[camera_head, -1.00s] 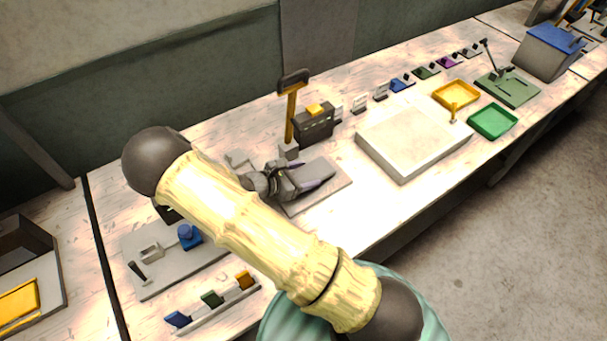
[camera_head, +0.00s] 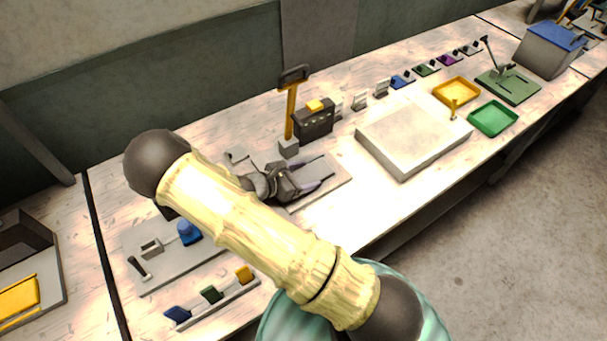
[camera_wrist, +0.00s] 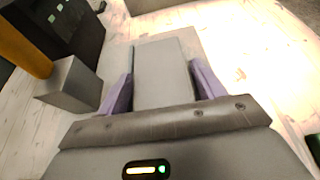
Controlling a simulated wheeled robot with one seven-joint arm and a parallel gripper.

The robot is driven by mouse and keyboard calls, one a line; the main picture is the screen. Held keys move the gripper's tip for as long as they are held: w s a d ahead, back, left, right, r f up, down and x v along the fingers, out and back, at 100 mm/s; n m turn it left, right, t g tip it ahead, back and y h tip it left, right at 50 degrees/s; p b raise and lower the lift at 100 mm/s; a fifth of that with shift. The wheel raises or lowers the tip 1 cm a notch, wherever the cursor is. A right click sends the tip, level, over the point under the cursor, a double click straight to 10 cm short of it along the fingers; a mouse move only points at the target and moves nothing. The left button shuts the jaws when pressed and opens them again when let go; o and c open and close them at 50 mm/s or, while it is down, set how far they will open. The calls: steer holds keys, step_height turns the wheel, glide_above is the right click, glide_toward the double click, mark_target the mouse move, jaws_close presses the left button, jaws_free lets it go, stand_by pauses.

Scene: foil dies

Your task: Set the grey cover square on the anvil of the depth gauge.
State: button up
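My gripper (camera_head: 318,172) is low over a flat grey plate (camera_head: 340,178) at the middle of the bench. It also shows in the wrist view (camera_wrist: 162,85), with its two purple fingers spread apart. A light grey slab (camera_wrist: 163,72), which looks like the grey cover, lies between the fingers. An upright yellow column with a dark top (camera_head: 292,105) stands on a grey block (camera_head: 289,148) just behind the plate. I cannot tell which part is the anvil.
A dark box with a yellow top (camera_head: 314,120) stands behind the plate. A thick pale slab (camera_head: 410,138), a yellow tray (camera_head: 457,92) and a green tray (camera_head: 493,119) are to the right. A grey board with a blue piece (camera_head: 189,234) is at the left.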

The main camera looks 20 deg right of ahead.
steer(key=shift+o, duration=0.7)
steer(key=shift+f, duration=0.1)
steer(key=shift+w+a, duration=0.1)
steer(key=shift+w+r+p, duration=0.2)
steer(key=shift+r+p, duration=0.25)
steer(key=shift+r, duration=0.3)
steer(key=b+v, duration=0.2)
steer(key=v, duration=0.9)
steer(key=shift+s+a+r, duration=0.1)
steer(key=shift+s+a, duration=0.2)
steer(key=shift+d, duration=0.1)
